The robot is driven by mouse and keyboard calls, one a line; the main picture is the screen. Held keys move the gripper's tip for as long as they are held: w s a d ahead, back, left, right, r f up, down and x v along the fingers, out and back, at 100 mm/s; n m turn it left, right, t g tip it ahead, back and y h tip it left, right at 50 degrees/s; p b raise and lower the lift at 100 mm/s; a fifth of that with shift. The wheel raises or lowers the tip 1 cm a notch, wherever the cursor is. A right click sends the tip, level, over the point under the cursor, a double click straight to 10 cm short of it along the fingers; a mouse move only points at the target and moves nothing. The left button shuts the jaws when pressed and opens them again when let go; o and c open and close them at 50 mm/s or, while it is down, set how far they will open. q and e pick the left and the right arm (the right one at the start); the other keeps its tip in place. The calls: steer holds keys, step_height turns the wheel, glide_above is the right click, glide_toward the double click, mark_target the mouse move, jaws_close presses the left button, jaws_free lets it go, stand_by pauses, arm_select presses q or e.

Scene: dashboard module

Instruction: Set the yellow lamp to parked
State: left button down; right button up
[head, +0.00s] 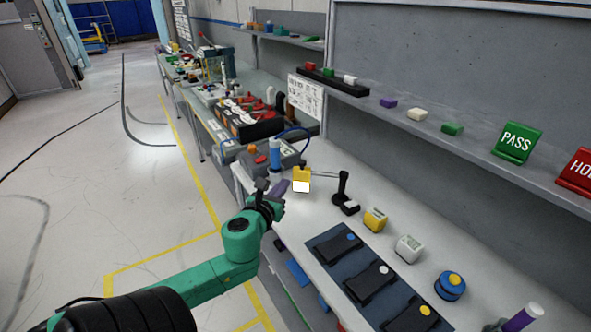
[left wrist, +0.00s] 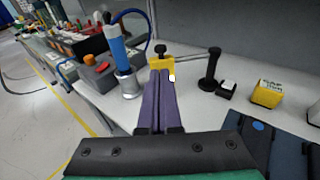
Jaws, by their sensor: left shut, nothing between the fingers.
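The yellow lamp (head: 301,173) has a boxy yellow head with a bright white lower face. A thin arm joins it to a black post (head: 343,187) on its right, and the head points left along the bench. In the left wrist view the lamp head (left wrist: 161,62) is just beyond my fingertips, partly hidden by them. My left gripper (head: 282,187) has purple fingers, shut and empty, close to the left side of the lamp head. In the left wrist view the closed fingers (left wrist: 159,78) point at it; I cannot tell whether they touch. My right gripper is out of view.
A blue cylinder (head: 275,155) stands beyond the lamp, near a grey box with an orange button. Yellow (head: 375,219) and white (head: 409,248) blocks stand right of the post. A dark panel (head: 330,234) lies along the bench front. A shelf with small blocks runs above.

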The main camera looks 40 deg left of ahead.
mark_target(301, 164)
arm_select(q)
steer(key=p+x, duration=0.1)
steer(key=x, duration=1.1)
steer(key=shift+f, duration=0.1)
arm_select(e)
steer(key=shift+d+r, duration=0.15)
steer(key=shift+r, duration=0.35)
